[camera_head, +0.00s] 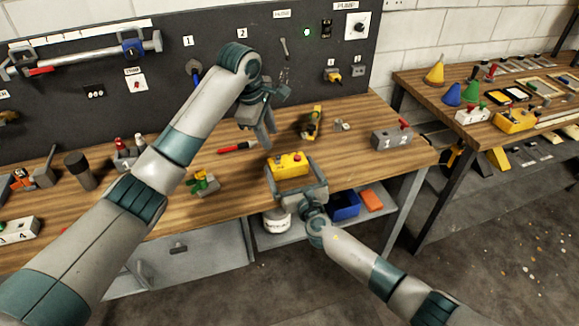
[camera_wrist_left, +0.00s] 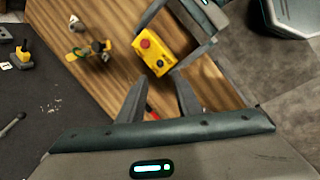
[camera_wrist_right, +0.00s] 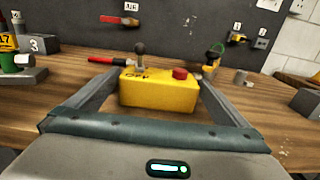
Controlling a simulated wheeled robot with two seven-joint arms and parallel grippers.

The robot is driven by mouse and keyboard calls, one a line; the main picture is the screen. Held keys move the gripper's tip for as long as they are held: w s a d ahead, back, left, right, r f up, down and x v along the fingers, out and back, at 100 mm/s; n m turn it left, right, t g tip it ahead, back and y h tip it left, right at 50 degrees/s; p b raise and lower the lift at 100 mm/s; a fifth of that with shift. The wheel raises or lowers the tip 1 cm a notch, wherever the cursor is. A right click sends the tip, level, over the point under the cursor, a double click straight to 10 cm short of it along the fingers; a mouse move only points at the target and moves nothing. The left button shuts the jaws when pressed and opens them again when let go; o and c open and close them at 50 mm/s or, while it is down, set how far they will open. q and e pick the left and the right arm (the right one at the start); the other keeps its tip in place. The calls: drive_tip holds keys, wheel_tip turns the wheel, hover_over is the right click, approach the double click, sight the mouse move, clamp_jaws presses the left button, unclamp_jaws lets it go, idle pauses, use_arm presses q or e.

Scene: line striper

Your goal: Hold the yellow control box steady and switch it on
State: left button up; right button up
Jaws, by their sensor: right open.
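The yellow control box (camera_head: 290,165) sits on the workbench near its front edge. In the right wrist view the box (camera_wrist_right: 160,95) has a grey lever with a dark round knob at left, dark lettering beside it, and a red button at right. My right gripper (camera_head: 293,178) is open, with one finger on each side of the box; I cannot tell whether they touch it. My left gripper (camera_head: 268,142) hangs above the bench, behind and left of the box. In the left wrist view its fingers (camera_wrist_left: 159,80) are apart with nothing between them, pointing toward the box (camera_wrist_left: 153,52).
A red-handled tool (camera_head: 238,148) lies left of the box. A yellow-and-black tool (camera_head: 312,123) is behind it, and a grey block marked 1 2 (camera_head: 391,139) stands to the right. A green-and-yellow item (camera_head: 203,183) is further left. The dark tool board (camera_head: 200,30) rises behind.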

drive_tip(key=shift+w+a, duration=0.2)
drive_tip(key=shift+w, duration=0.35)
